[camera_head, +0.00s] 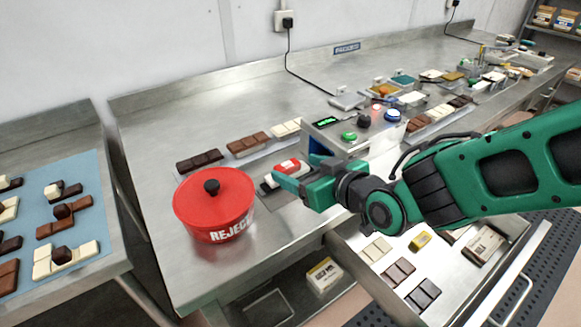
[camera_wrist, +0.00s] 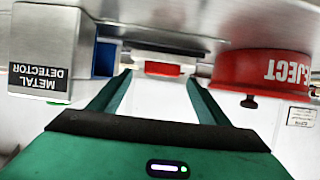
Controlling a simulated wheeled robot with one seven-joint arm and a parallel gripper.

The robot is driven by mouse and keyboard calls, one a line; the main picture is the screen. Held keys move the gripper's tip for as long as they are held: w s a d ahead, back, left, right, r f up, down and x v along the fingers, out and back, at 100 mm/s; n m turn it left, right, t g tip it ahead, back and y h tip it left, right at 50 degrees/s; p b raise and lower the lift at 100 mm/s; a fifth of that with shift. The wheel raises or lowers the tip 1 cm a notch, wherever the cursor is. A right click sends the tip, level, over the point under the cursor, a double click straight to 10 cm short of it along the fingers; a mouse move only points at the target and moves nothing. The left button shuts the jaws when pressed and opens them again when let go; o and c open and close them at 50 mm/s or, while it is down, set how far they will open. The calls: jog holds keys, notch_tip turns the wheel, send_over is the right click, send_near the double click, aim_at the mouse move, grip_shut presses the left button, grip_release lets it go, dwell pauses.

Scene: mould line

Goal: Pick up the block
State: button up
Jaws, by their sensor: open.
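A small red and white block (camera_head: 288,167) lies on the steel bench, right of the red reject pot. In the wrist view the red face of the block (camera_wrist: 162,69) shows ahead, between the two finger lines. My gripper (camera_head: 286,182) is green, open and empty, with its fingers pointing left, close beside the block in the head view. Its fingertips also show in the wrist view (camera_wrist: 158,82), one on each side of the red face. I cannot tell the exact gap between fingertips and block.
The red pot (camera_head: 213,208) marked REJECT stands left of the block. A metal detector box (camera_wrist: 40,60) stands on the other side, with its buttons (camera_head: 364,120) on top. Chocolate bars (camera_head: 248,143) lie behind. An open drawer (camera_head: 372,285) holding bars is below the bench edge.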

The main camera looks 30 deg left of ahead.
aim_at(291, 166)
jog(key=shift+x, duration=1.65)
jog(key=shift+d, duration=0.1)
jog(key=c, duration=1.2)
jog(key=shift+r, duration=0.1)
